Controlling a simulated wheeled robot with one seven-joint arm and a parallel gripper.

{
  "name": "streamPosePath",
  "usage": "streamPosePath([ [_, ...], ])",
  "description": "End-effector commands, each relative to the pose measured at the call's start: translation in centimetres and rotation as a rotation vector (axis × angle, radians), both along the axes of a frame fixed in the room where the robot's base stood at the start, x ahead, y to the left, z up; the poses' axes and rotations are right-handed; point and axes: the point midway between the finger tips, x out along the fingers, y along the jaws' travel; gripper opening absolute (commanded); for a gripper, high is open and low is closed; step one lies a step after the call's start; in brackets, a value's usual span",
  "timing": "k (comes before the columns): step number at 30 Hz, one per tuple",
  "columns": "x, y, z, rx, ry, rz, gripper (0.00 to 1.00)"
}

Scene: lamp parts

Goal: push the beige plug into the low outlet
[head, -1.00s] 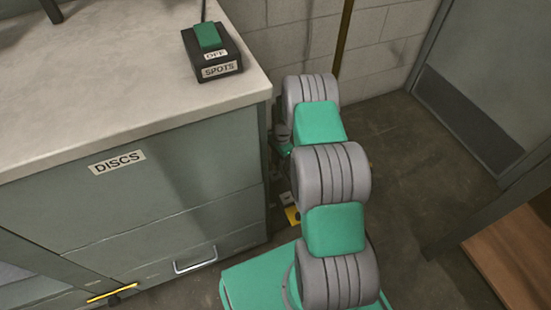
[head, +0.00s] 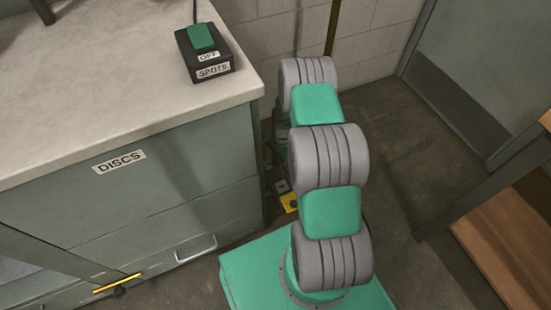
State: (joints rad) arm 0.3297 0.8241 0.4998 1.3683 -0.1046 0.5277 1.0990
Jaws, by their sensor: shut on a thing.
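The beige plug and the low outlet cannot be made out in the head view. My green and grey arm runs from the lower middle up toward the gap between the cabinet's right side and the block wall. Its far end and my gripper are hidden behind the arm's own links, so what the jaws hold does not show.
A grey-green cabinet marked DISCS (head: 150,205) with a pale worktop (head: 110,105) fills the left. A SPOTS switch box (head: 204,56) sits on its corner. A small yellow object (head: 290,203) lies low beside the cabinet. Floor (head: 395,190) is clear right of my arm, before the door (head: 470,80).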

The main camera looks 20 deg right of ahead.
Motion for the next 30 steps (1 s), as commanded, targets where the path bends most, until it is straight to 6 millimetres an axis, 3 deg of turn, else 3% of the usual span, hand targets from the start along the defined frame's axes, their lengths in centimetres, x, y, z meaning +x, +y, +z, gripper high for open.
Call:
streamPosePath([
  [21, -4.2, 0.0, 0.2, 0.0, 0.001, 0.0, 0.0],
  [30, -4.5, 0.0, 0.0, 0.0, 0.0, 0.0, 0.0],
])
